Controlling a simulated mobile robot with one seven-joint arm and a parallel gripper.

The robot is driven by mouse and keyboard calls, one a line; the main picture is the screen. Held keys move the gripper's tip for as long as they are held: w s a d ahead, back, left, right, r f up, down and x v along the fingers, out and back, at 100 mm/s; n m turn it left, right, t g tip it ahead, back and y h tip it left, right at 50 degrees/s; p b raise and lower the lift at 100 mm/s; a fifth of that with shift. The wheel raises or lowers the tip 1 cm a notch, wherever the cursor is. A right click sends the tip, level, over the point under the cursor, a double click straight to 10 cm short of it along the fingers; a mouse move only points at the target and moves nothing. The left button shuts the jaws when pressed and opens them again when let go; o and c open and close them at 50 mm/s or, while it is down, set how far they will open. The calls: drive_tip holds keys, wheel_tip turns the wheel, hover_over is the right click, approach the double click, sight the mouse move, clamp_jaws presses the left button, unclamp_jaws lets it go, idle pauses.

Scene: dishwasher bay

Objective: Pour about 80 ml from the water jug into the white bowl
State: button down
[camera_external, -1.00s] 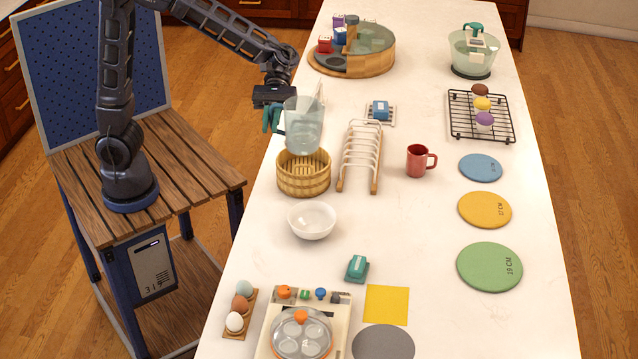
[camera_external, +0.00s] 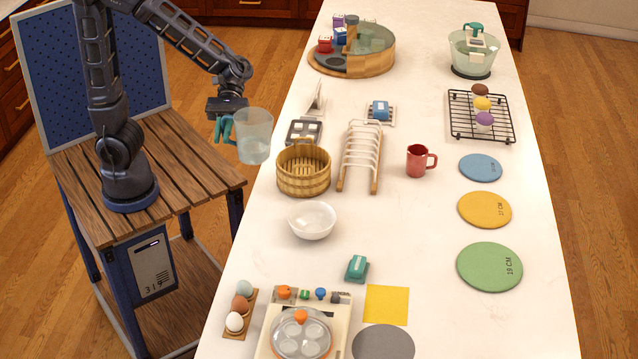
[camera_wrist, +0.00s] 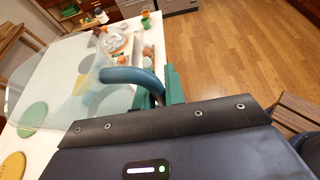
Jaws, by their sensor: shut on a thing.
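The water jug (camera_external: 254,136) is clear, with a teal handle, and is held in the air just left of the table's edge. It looks close to upright, and its water level is hard to make out. My gripper (camera_external: 224,128) is shut on the jug's handle; the wrist view also shows the jug (camera_wrist: 60,85) and my gripper's teal fingers (camera_wrist: 160,88) at the handle. The white bowl (camera_external: 312,220) stands upright on the table, nearer the camera and right of the jug. I cannot make out any water in it.
A round bamboo basket (camera_external: 303,172) stands behind the bowl, with a white rack (camera_external: 362,157) to its right. A red mug (camera_external: 418,161) is further right. An egg cooker (camera_external: 302,335) and an egg holder (camera_external: 240,313) are at the front.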

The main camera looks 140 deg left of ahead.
wheel_tip(320, 180, down, 21)
idle(0.7)
drive_tip(key=w+a+r+n+g+h, duration=0.3)
drive_tip(key=w+a+r+n+g, duration=0.1)
drive_tip(key=w+r+n, duration=0.3)
drive_tip(key=shift+a+r+g+h, duration=0.35)
drive_tip(key=shift+a+r, duration=0.2)
drive_tip(key=shift+r, duration=0.4)
idle(0.6)
drive_tip(key=shift+w+a+r+n+g, duration=0.25)
drive_tip(key=shift+w+r+n+g, duration=0.1)
drive_tip(key=shift+r+n, duration=0.2)
drive_tip(key=shift+w+a+r+n+h, duration=0.1)
drive_tip(key=shift+w+a+n+h, duration=0.4)
drive_tip(key=shift+w+n, duration=0.15)
idle(1.4)
drive_tip(key=shift+w+a+r+p, duration=0.25)
drive_tip(key=shift+w+a+p, duration=0.15)
drive_tip(key=shift+w, duration=0.1)
idle(0.7)
